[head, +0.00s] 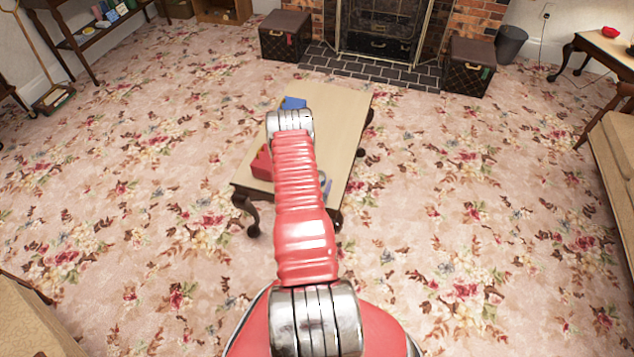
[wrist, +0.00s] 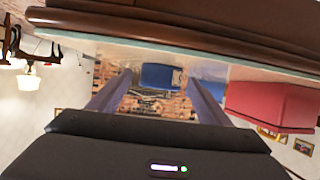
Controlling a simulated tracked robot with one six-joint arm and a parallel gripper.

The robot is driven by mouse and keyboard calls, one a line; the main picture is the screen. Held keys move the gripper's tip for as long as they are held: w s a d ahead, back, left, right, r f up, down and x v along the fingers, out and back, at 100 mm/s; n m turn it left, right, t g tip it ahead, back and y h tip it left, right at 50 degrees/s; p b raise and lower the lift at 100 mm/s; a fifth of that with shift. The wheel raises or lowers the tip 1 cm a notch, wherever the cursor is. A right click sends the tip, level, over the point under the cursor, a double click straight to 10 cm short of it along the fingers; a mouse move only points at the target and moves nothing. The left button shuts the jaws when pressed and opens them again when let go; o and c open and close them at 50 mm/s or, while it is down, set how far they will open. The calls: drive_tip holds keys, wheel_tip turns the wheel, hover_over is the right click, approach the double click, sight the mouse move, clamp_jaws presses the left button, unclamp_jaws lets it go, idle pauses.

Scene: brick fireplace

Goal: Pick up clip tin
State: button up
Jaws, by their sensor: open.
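I cannot tell for sure which item is the clip tin. In the wrist view, which looks upside down, a small blue item (wrist: 160,76) with a tan patch at its side shows between the fingers of my gripper (wrist: 158,92). My gripper is open, with nothing visibly held. Another blue item (wrist: 210,90) sits partly behind the right finger. A red box (wrist: 270,105) is at the right. In the head view, a blue item (head: 294,103) lies near the table's far end and the red box (head: 262,164) shows left of my arm. My arm hides my gripper there.
The low wooden table (head: 345,110) stands mid-room on a floral carpet, its far right part bare. A small blue-purple item (head: 327,187) lies near its front edge. Two brown trunks (head: 286,36) (head: 469,66) flank the fireplace; sofas stand at the lower left and right.

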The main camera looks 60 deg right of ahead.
drive_tip(key=shift+x, duration=0.95)
drive_tip(key=c, duration=1.1)
